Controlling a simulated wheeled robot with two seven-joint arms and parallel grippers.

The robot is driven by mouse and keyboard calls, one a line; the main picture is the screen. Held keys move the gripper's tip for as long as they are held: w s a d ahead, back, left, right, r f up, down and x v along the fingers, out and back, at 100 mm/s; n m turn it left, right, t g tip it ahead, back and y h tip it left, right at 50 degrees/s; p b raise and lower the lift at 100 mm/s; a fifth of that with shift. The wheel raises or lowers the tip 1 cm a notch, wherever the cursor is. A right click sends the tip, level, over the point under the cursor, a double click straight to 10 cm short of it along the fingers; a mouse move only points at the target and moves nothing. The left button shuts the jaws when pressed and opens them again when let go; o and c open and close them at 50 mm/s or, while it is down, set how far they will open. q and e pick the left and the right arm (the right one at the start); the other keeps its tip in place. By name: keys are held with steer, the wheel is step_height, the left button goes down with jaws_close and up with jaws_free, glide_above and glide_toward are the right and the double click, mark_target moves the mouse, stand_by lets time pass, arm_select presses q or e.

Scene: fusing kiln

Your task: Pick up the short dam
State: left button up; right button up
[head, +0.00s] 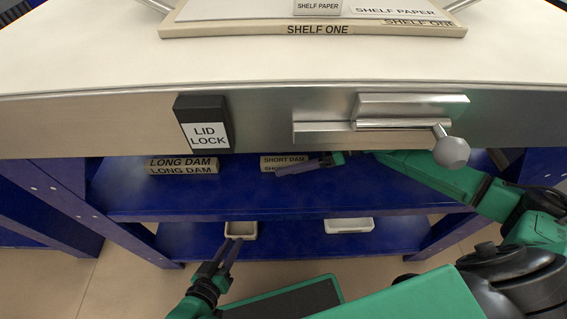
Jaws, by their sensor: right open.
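The short dam (284,158) is a pale block with its name in black, on the upper blue shelf under the kiln body. My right gripper (300,168) reaches in from the right; its grey finger lies across the lower part of the short dam in this view. It is open, and its other finger is hard to make out. I cannot tell whether it touches the dam. My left gripper (233,240) is low at the centre left, empty, with its two dark fingers slightly apart, in front of the lower shelf.
Long dam blocks (183,166) lie on the same shelf to the left. Above are the lid lock (203,123), a metal latch with a ball handle (451,151) and shelf one (316,29). A beige tray (243,230) and a white tray (349,225) sit on the lower shelf.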

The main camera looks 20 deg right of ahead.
mark_target(275, 160)
steer(key=x, duration=0.3)
steer(key=shift+w+a, duration=0.2)
steer(key=shift+a, duration=0.1)
jaws_close()
steer(key=shift+r, duration=0.1)
